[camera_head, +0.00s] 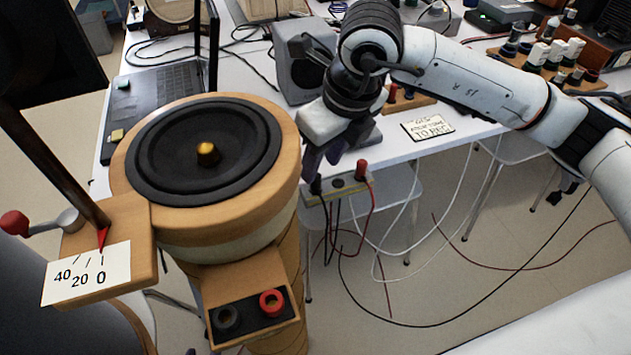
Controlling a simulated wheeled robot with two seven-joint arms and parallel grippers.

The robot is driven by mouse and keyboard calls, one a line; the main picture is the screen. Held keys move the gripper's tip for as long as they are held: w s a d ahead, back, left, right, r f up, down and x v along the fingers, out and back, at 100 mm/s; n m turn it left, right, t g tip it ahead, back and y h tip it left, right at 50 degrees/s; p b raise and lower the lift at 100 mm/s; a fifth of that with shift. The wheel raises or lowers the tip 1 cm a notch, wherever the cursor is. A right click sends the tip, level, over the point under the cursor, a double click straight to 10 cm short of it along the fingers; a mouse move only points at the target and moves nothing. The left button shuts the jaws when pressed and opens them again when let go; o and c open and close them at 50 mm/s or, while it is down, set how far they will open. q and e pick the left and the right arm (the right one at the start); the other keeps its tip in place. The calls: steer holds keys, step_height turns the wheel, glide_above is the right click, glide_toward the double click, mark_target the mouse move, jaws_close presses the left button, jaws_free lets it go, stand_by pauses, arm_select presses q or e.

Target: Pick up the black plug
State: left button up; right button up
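The black plug (316,185) stands upright at the left end of a small wooden terminal strip (340,188) on the table's front edge. A red plug (362,168) stands at the strip's right end. My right gripper (324,158) reaches in from the right and points down just above the black plug. Its dark fingers look apart, with nothing clearly between them. The fingers partly cover the area behind the plug, and I cannot tell whether one touches it. My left gripper is not in view.
Red, black and white cables hang below the strip. Behind are a laptop (165,95), a grey box (297,60) and a sign (427,127).

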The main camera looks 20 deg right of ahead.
steer(key=x, duration=0.5)
steer(key=shift+a, duration=0.15)
jaws_close()
steer(key=shift+r, duration=0.1)
step_height(320, 180, up, 18)
steer(key=p, duration=0.1)
stand_by(0.5)
steer(key=shift+r+p, duration=0.7)
